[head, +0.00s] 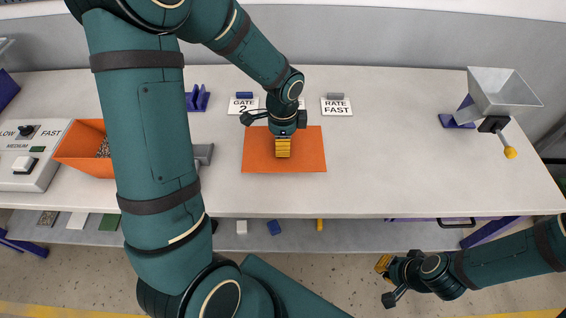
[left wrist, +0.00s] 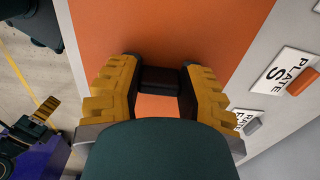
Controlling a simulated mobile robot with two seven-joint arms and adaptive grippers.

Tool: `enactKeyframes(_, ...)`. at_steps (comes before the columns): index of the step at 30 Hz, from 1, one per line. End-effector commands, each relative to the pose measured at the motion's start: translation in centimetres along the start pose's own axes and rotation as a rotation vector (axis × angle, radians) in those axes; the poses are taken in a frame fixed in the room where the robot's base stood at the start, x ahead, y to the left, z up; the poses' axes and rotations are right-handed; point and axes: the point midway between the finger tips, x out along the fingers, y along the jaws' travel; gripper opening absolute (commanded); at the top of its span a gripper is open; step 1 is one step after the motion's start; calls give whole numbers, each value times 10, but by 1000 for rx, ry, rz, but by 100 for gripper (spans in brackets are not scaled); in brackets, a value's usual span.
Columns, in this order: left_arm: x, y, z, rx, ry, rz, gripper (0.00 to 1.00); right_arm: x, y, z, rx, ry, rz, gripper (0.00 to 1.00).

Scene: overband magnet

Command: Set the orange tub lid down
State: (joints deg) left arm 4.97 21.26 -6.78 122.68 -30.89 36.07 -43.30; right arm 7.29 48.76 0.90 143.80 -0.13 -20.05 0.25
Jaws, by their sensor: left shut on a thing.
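The orange tub lid (head: 310,152) is a flat square at the middle of the white table in the head view. My left gripper (head: 283,148) points down over its middle. In the left wrist view the lid (left wrist: 165,30) lies beyond the yellow fingers, which are shut on its dark handle (left wrist: 160,77). I cannot tell whether the lid's underside touches the table. My right gripper (head: 384,265) is low at the right, in front of the table, away from the lid; its finger opening is unclear.
An orange tub (head: 82,152) with granules stands at the left, partly hidden by my arm, beside a control box (head: 40,150). Label cards (head: 337,107) stand behind the lid. A grey hopper (head: 500,92) is at the far right. The table right of the lid is clear.

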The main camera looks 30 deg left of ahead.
Motion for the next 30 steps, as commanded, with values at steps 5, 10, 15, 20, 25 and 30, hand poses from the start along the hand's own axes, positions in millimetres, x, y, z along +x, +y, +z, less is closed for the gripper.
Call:
enactKeyframes(5,30,1,0,-1,-1,2,0,9,4,-1,0,5,0,0)
enactKeyframes(10,40,0,0,-2,0,1,0,11,4,-2,0,6,1,0)
enactKeyframes(15,63,1,-1,-2,-1,3,0,18,7,-2,-1,9,1,0)
enactKeyframes(20,73,0,-1,-2,0,0,0,21,8,-3,-1,11,1,0)
enactKeyframes(25,72,0,-1,-3,1,-1,0,20,8,-3,-1,11,1,0)
enactKeyframes(30,75,0,-1,-3,0,0,51,22,8,-3,-1,12,1,0)
